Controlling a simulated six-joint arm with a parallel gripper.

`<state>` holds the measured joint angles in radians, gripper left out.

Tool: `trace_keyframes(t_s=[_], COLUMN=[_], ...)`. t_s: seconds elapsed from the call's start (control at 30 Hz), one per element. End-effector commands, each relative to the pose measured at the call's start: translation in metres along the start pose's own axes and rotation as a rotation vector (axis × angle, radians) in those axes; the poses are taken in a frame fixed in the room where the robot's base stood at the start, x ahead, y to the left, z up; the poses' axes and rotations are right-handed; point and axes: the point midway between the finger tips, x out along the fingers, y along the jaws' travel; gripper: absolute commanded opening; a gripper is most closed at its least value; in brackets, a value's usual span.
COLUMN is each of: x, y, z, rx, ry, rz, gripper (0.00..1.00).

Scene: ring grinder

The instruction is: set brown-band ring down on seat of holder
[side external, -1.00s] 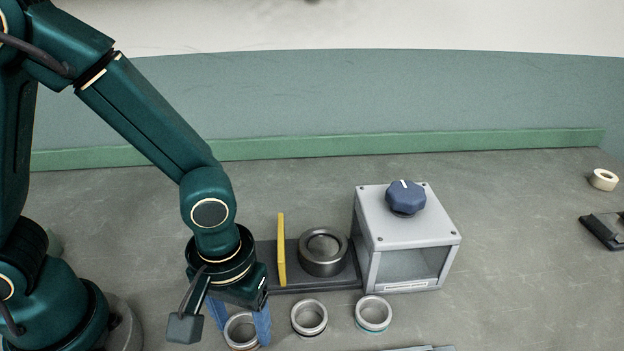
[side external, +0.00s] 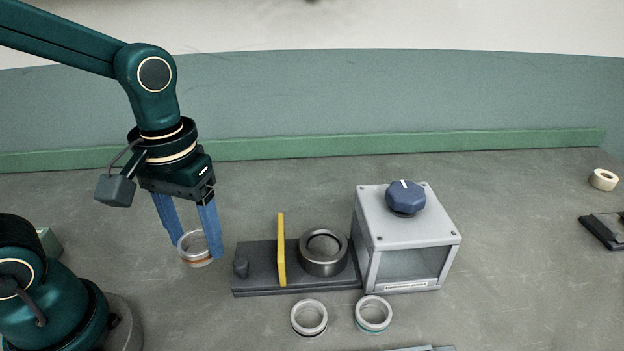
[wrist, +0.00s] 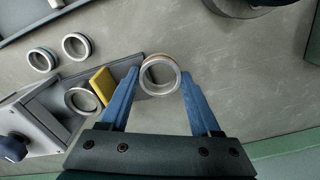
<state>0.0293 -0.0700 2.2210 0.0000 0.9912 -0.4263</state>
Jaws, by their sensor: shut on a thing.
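The brown-band ring (side external: 197,249) is a silver ring with a brown band low on its side. My gripper (side external: 195,250) is shut on it, with one blue finger on each side, and holds it in the air to the left of the holder. The ring also shows between the fingertips in the wrist view (wrist: 160,75). The seat appears empty. It also shows in the wrist view (wrist: 83,100).
A grey box (side external: 410,235) with a blue knob (side external: 405,197) stands right of the seat. Two more rings, one dark-banded (side external: 309,317) and one teal-banded (side external: 373,314), sit in front of the holder. A tape roll (side external: 604,180) lies far right.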

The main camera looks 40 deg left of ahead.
Motion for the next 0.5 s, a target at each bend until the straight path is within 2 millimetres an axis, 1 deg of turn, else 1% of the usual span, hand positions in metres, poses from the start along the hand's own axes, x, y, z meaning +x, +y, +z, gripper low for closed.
trace_keyframes(t_s=[0.1,0.3,0.37,0.5], x=[-0.008,-0.016,-0.02,-0.034], y=[-0.01,-0.019,-0.019,-0.012], z=[-0.008,-0.011,-0.015,-0.033], rx=[-0.005,0.011,0.017,0.047], ry=[0.004,0.004,0.004,0.003], rz=[0.002,0.001,0.001,0.001], gripper=[0.02,0.02,0.02,0.02])
